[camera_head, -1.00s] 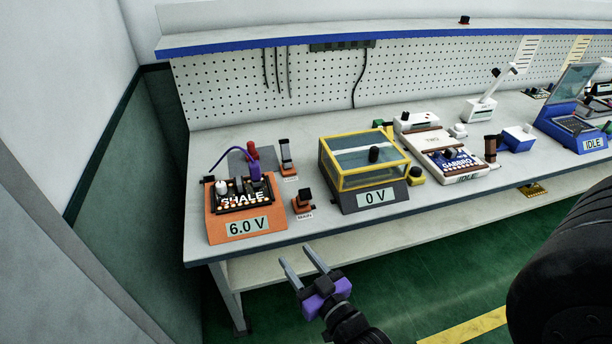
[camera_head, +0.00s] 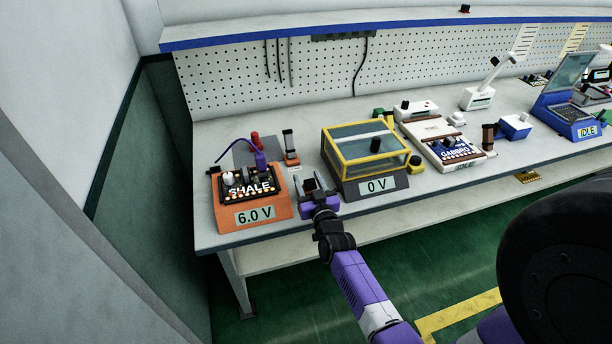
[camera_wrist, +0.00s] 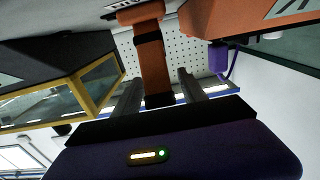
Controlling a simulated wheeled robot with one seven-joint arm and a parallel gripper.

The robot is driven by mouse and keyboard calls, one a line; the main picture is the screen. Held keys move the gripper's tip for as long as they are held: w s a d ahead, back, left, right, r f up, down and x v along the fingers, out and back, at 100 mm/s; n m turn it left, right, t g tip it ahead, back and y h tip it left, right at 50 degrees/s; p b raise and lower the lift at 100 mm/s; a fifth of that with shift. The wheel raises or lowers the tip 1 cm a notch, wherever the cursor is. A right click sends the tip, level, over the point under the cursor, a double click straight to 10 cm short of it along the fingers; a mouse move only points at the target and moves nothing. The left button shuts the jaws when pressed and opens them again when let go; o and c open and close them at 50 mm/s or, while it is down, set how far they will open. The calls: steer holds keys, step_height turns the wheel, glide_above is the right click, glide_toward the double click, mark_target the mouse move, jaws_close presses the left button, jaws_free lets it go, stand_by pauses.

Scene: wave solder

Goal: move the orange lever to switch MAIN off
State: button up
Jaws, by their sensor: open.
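The orange MAIN lever (camera_head: 310,184) stands on the bench between the orange SHALE unit (camera_head: 250,215), which reads 6.0 V, and the yellow-framed clear box on a dark base (camera_head: 376,187), which reads 0 V. In the wrist view the lever (camera_wrist: 152,65) is an orange post with dark bands.
The clear box's yellow frame (camera_wrist: 85,97) is close on one side in the wrist view. The GABBRO unit (camera_head: 445,148) stands farther right.

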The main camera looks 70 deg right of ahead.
steer(key=shift+x, duration=1)
jaws_close()
stand_by(0.8)
